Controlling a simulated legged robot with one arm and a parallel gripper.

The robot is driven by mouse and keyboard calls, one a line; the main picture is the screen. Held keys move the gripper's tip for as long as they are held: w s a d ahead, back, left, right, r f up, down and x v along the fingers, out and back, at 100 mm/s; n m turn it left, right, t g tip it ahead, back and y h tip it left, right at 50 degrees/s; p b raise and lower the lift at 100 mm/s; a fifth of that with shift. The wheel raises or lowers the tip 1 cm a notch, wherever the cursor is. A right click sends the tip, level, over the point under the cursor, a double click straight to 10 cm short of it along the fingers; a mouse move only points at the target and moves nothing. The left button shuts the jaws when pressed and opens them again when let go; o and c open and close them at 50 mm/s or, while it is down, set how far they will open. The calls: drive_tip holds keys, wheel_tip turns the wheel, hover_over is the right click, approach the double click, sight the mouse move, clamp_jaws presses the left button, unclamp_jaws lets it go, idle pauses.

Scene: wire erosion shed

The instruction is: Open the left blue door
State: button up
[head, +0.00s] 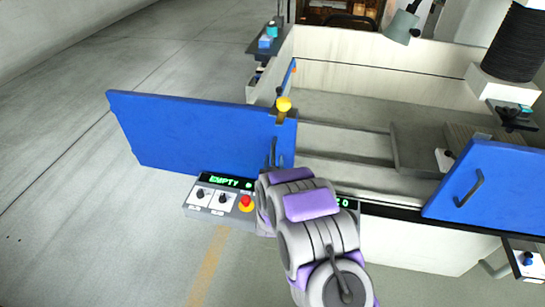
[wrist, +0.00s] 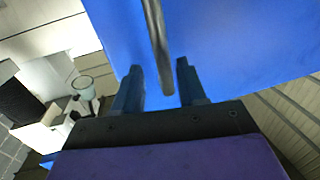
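The left blue door (head: 190,130) stretches left past the machine's side in the head view, with the tank open to view on its right. Its dark bar handle (head: 273,152) is near its right end. In the wrist view the door's blue face (wrist: 230,40) fills the top, and the handle (wrist: 157,45) hangs down between my gripper's fingers. My gripper (wrist: 160,85) is open, with visible gaps between the handle and both fingers. In the head view my arm hides the fingers.
A right blue door (head: 495,185) with its own handle stands at the right. A control panel (head: 215,202) reading EMPTY, with a red button (head: 246,203), sits below the left door. The floor at left is clear.

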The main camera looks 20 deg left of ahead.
drive_tip(key=a+v, duration=0.1)
drive_tip(key=v, duration=1.2)
drive_tip(key=shift+s+a+f+p, duration=0.25)
drive_tip(key=shift+s+a+p, duration=0.05)
drive_tip(key=shift+s+p, duration=0.2)
drive_tip(key=shift+a, duration=0.2)
drive_tip(key=shift+d, duration=0.1)
